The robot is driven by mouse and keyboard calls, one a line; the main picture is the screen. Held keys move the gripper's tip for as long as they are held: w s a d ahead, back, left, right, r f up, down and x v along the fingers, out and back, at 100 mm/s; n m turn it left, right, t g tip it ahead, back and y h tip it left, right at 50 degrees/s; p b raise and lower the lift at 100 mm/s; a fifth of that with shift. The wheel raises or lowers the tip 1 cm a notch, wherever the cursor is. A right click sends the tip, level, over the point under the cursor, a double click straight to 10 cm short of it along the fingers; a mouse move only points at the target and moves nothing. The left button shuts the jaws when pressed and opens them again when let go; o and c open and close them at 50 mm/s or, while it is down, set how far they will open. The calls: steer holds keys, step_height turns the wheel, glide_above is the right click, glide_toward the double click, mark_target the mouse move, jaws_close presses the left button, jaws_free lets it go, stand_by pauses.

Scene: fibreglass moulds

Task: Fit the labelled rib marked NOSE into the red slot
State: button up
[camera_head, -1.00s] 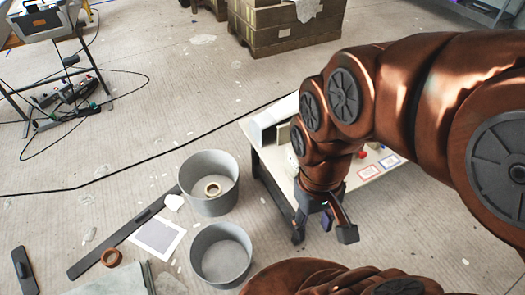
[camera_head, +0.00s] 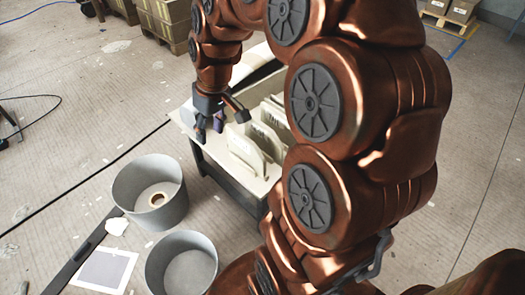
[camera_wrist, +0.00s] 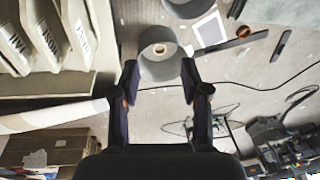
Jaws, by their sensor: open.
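Several pale ribs (camera_head: 243,148) stand in a row on the table (camera_head: 185,118) in the head view. In the wrist view, labelled ribs (camera_wrist: 45,35) show at the upper left. Their dark lettering is angled, and I cannot surely tell which reads NOSE. My gripper (camera_head: 221,124) is over the table's left end, left of the ribs and apart from them. In the wrist view my gripper (camera_wrist: 160,82) has its fingers spread with nothing between them. The red slot is not visible now; my arm covers much of the table.
Two grey bins (camera_head: 122,190) (camera_head: 158,272) stand on the floor left of the table, one with a tan ring (camera_head: 157,199) inside. A dark bar (camera_head: 72,262) and a framed sheet (camera_head: 104,268) lie nearby. Stacked boxes (camera_head: 165,18) are at the back.

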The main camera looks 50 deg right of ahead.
steer(key=w+d+f+t+b, duration=0.2)
steer(key=w+d+f+b, duration=0.4)
steer(key=d+f, duration=0.4)
steer(key=m+h+b, duration=0.1)
steer(key=h+b, duration=0.1)
steer(key=b, duration=0.5)
glide_above(261, 129)
steer(key=s, duration=0.2)
steer(key=shift+t, duration=0.4)
steer(key=f, duration=0.8)
steer(key=shift+w+d, duration=0.1)
steer(key=shift+d, duration=0.25)
steer(key=shift+d+f, duration=0.15)
steer(key=b+x, duration=0.1)
steer(key=x, duration=0.6)
steer(key=shift+w+a+f+b, duration=0.1)
steer(key=shift+a+b, duration=0.1)
steer(key=shift+b, duration=0.2)
steer(key=shift+c, duration=0.4)
jaws_close()
